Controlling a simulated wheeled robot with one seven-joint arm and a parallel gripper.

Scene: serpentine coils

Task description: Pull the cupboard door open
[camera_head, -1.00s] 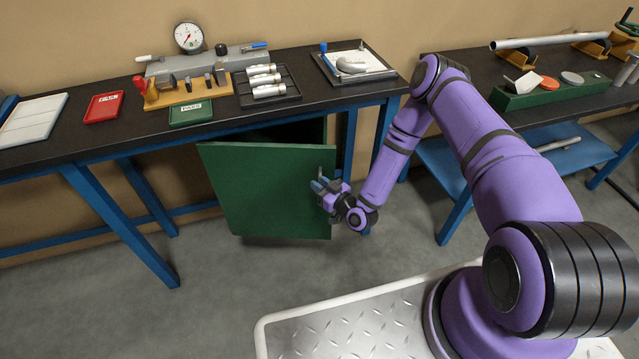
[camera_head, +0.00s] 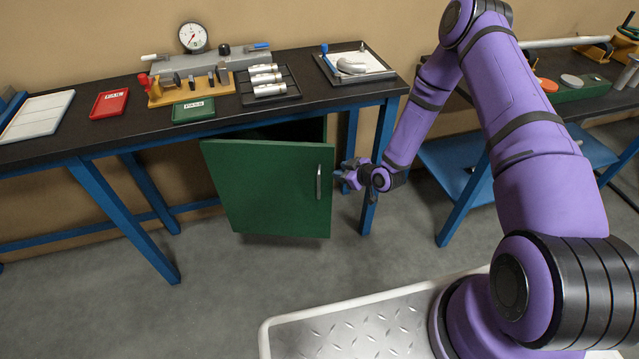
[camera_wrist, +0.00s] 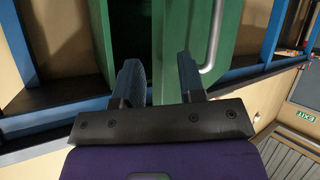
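The green cupboard door (camera_head: 265,190) stands ajar under the workbench, with a dark opening behind its top edge. Its upright silver handle (camera_head: 319,183) is near the door's right edge and is uncovered. My gripper (camera_head: 347,174) is just right of the door's free edge, apart from the handle. The exact gap between fingertips and door cannot be told.
The black-topped bench (camera_head: 230,122) above holds a dial gauge (camera_head: 193,37), trays and small parts. A blue bench leg (camera_head: 378,165) stands close behind my gripper. A second bench with a blue lower shelf (camera_head: 450,160) is at right. The floor before the door is clear.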

